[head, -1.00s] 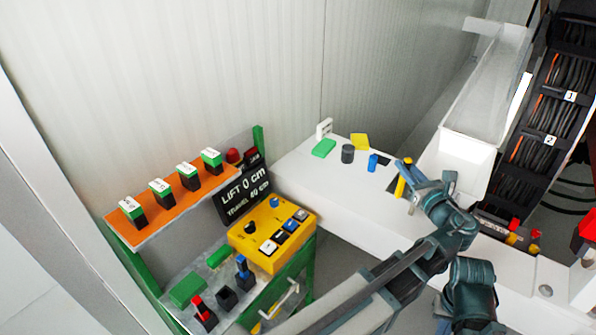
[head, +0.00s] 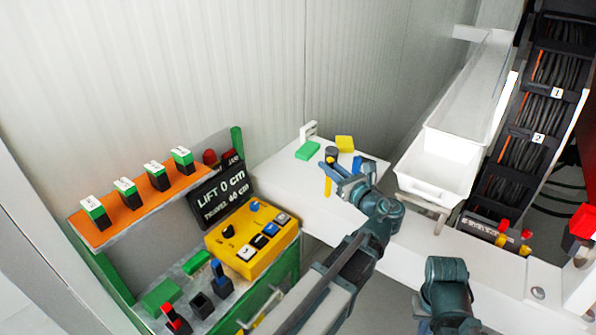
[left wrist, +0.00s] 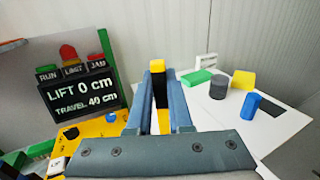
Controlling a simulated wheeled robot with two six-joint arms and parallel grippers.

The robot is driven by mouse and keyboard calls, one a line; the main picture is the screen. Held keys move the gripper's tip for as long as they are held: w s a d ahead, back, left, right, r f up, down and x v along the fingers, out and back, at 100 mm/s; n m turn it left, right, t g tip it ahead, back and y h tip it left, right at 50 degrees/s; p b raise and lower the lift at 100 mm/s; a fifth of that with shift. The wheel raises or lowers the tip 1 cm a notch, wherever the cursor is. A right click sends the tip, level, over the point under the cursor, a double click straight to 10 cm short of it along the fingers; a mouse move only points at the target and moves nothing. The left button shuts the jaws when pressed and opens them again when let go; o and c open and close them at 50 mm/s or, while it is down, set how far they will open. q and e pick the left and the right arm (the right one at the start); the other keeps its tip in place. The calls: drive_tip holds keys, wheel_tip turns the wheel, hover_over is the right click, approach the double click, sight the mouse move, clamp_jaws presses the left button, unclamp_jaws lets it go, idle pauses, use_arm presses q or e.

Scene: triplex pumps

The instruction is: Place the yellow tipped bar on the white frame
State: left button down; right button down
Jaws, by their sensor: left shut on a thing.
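My left gripper (head: 336,172) is shut on the yellow tipped bar (head: 327,187), above the white table. In the left wrist view the bar (left wrist: 157,67) stands between the two fingers, its yellow tip up and a dark part below. The fingers hide part of it. The small white frame (head: 308,131) stands at the table's back left corner, by the wall, beyond the gripper. It also shows in the left wrist view (left wrist: 207,61), right of the bar and apart from it. My right gripper is not in view.
Near the frame on the white table (head: 290,172) are a green block (head: 308,150), a yellow block (head: 345,144), a dark grey cylinder (head: 331,153) and a blue piece (left wrist: 248,105). A yellow control box (head: 252,239) stands to the left. A white tray (head: 435,172) is at right.

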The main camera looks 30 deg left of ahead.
use_arm(q)
drive_tip(key=w+a+f+b, duration=0.4)
drive_tip(key=w+a, duration=0.4)
drive_tip(key=a, duration=0.4)
drive_tip(key=shift+a+f+b, duration=0.25)
drive_tip(key=shift+f+b, duration=0.15)
drive_tip(key=shift+f, duration=0.1)
drive_tip(key=shift+f, duration=0.1)
drive_tip(key=c, duration=0.8)
unclamp_jaws()
drive_tip(key=shift+c, duration=0.2)
